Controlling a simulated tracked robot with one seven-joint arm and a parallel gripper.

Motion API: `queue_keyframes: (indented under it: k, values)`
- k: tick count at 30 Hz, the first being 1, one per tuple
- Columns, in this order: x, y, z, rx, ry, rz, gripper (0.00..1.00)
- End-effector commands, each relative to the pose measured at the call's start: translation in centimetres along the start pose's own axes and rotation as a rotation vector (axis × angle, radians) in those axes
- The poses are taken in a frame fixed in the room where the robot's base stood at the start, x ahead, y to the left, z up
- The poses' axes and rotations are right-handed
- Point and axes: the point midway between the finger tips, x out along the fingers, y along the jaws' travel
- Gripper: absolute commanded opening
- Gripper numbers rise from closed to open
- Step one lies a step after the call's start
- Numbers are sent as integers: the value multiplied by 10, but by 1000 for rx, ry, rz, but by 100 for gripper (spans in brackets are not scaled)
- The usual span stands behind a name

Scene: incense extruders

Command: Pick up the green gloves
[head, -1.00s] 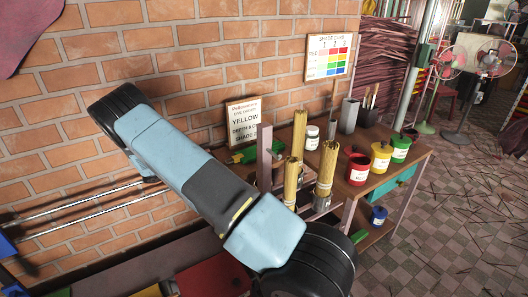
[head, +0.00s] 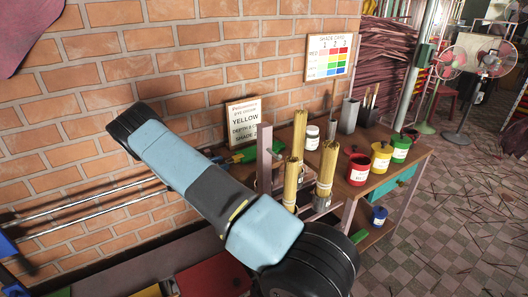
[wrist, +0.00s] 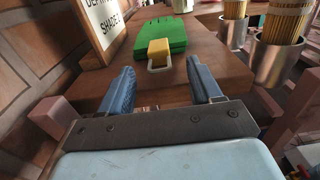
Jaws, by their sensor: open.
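The green gloves (wrist: 168,34) lie flat on the brown wooden table top, fingers pointing away in the wrist view. A yellow piece (wrist: 160,49) with a pale loop around its near end sits at their near edge. The gloves also show in the head view (head: 246,154), partly behind a post. My gripper (wrist: 162,84) is open and empty, its two blue-grey fingers spread on the near side of the gloves, apart from them. In the head view my arm hides most of the gripper.
A sign board (head: 243,122) leans by the brick wall, left of the gloves. Metal cups (wrist: 279,58) of yellow sticks stand to the right. A pinkish post (head: 264,158) rises at the table's near side. Red (head: 358,170), yellow and green pots stand further right.

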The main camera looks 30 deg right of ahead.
Motion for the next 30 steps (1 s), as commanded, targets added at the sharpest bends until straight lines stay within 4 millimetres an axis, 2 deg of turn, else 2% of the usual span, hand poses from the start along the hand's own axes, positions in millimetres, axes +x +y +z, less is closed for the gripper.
queue_keyframes:
  k: [5, 15, 23, 30]
  values:
    - [9, 0, 0, 1, 1, -1, 64]
    - [51, 2, 2, 1, 1, -1, 64]
    - [55, 3, 2, 1, 0, 0, 64]
    - [55, 3, 2, 1, 0, 0, 43]
